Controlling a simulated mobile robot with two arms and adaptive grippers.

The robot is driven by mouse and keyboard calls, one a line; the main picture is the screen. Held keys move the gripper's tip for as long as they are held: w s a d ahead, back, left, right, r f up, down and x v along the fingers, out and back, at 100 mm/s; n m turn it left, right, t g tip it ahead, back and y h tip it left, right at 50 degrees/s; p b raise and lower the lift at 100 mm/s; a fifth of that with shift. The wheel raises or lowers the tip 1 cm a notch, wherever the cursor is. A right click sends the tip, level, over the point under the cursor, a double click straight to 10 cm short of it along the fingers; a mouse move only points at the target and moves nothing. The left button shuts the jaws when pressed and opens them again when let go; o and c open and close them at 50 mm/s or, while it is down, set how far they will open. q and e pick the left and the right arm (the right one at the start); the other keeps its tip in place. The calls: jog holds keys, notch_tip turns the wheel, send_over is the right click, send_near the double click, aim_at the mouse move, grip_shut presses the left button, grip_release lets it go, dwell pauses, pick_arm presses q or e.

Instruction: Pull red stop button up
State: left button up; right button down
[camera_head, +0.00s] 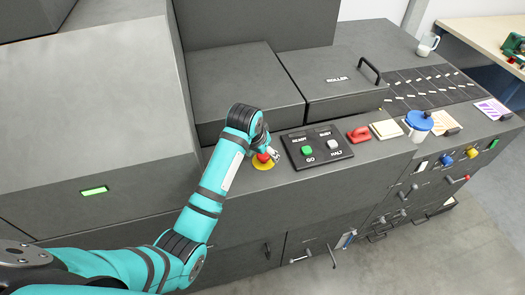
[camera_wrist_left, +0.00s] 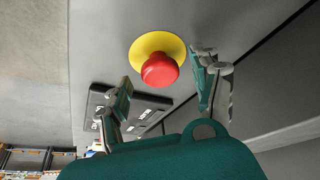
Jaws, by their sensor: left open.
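The red stop button (camera_wrist_left: 160,70) is a round mushroom knob on a yellow disc (camera_wrist_left: 143,47). It also shows in the head view (camera_head: 263,157), partly covered by my left gripper, on the machine's flat top. My left gripper (camera_head: 270,151) is just above the button. In the left wrist view its two fingers (camera_wrist_left: 162,68) are open, one on each side of the red knob, with visible gaps in that picture. I cannot tell how far the fingertips are above the disc. My right gripper is not in view.
A black panel (camera_head: 338,156) with a green GO button (camera_head: 307,150) and a white HALT button (camera_head: 333,144) lies right of the stop button. A red object (camera_head: 359,134), a paper pad (camera_head: 384,130) and a blue-lidded jug (camera_head: 418,121) stand farther right. Raised grey housing is behind.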

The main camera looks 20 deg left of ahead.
pick_arm(q)
jog(key=shift+f, duration=0.1)
grip_shut()
jog(key=shift+r, duration=0.6)
jog(key=shift+w+r, duration=0.15)
jog(key=shift+c, duration=1.8)
grip_release()
jog(key=o, duration=0.4)
jog(key=shift+c, duration=0.2)
